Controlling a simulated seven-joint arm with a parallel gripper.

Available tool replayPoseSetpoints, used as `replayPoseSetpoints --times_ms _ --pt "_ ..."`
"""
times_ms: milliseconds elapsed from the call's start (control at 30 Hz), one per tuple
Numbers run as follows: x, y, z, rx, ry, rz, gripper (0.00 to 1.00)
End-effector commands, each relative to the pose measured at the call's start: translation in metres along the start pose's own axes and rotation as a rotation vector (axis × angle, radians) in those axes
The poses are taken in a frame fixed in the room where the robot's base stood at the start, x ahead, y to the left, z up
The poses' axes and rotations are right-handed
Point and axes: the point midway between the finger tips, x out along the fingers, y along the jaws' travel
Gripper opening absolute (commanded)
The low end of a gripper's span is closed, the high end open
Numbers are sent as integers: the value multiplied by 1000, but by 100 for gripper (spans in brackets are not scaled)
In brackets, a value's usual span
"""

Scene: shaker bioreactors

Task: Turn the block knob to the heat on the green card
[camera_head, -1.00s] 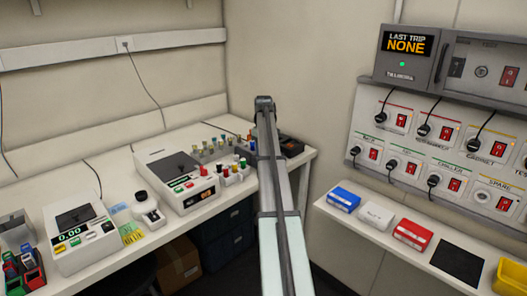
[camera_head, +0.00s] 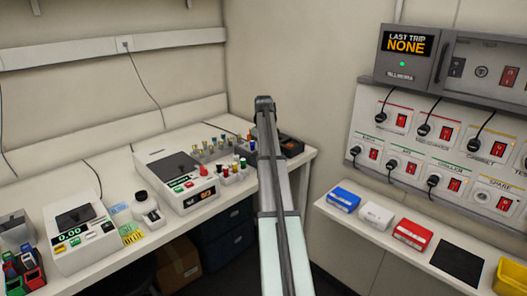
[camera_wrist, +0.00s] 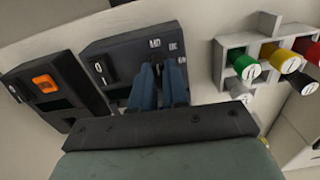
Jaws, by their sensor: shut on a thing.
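My gripper (camera_wrist: 160,72) is shut, with its blue fingers at the front of a dark block unit (camera_wrist: 104,48) in the wrist view. The knob sits between the fingers and is mostly hidden, so I cannot read its setting. Small white markings show just above and right of the fingertips. The unit has a black rocker switch (camera_wrist: 102,72). In the head view my arm covers the gripper, and a dark unit (camera_head: 291,147) shows partly behind it. A green card (camera_head: 132,234) lies on the left bench; its writing is too small to read.
A dark unit with an orange switch (camera_wrist: 46,83) stands left of the block unit. A rack with coloured-capped tubes (camera_wrist: 240,60) stands close on the right. White instruments (camera_head: 182,180) line the bench. A wall panel with plugs and red switches (camera_head: 430,150) is at right.

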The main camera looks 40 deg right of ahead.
Motion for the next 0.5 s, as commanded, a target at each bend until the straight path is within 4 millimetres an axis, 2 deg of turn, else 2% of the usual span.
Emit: replayPoseSetpoints --times_ms 500 --pt "0 0 0 375 0 1 0"
